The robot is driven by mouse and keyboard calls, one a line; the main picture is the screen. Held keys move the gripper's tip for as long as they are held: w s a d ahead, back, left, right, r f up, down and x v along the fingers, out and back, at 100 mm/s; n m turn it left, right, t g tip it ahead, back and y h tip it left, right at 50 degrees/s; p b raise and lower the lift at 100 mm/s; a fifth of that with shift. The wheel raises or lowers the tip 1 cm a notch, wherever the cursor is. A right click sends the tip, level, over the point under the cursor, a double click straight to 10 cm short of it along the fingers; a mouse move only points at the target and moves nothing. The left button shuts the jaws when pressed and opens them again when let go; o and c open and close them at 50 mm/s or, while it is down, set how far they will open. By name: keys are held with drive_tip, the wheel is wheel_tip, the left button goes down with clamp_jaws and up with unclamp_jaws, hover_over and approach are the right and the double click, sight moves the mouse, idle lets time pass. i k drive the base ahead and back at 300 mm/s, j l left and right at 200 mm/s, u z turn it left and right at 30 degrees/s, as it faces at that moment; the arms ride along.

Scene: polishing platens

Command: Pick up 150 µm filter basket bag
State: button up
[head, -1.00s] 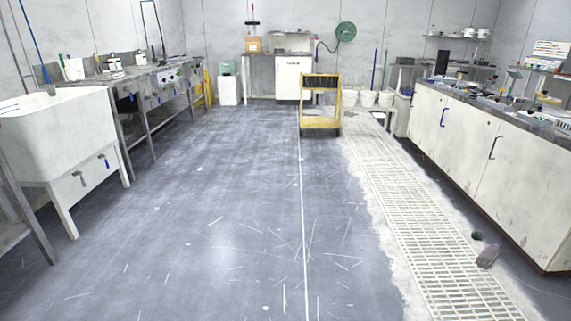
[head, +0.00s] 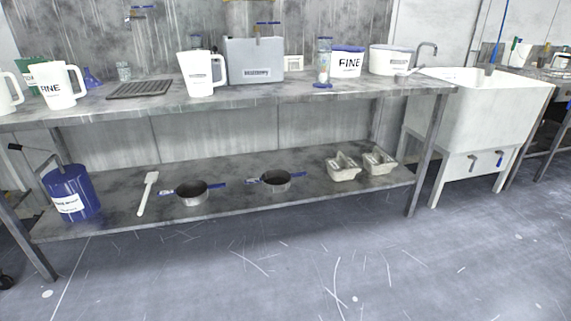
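I cannot pick out a 150 µm filter basket bag in the head view, and no 150 µm label is legible. Two round dark pans or baskets with blue handles, a left one (head: 192,192) and a right one (head: 276,180), sit on the lower shelf (head: 235,205) of a metal bench. Two pale moulded pieces, a left one (head: 343,168) and a right one (head: 379,162), lie further right on that shelf. My gripper is not in view.
The bench top (head: 225,98) holds white jugs (head: 202,73), a grey box (head: 254,61), a tub marked FINE (head: 347,62) and a dark grate (head: 140,89). A blue bucket (head: 71,192) stands on the lower shelf's left. A white sink (head: 485,110) stands right. The front floor (head: 330,265) is clear.

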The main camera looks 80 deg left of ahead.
sight(344, 168)
drive_tip(key=u, duration=2)
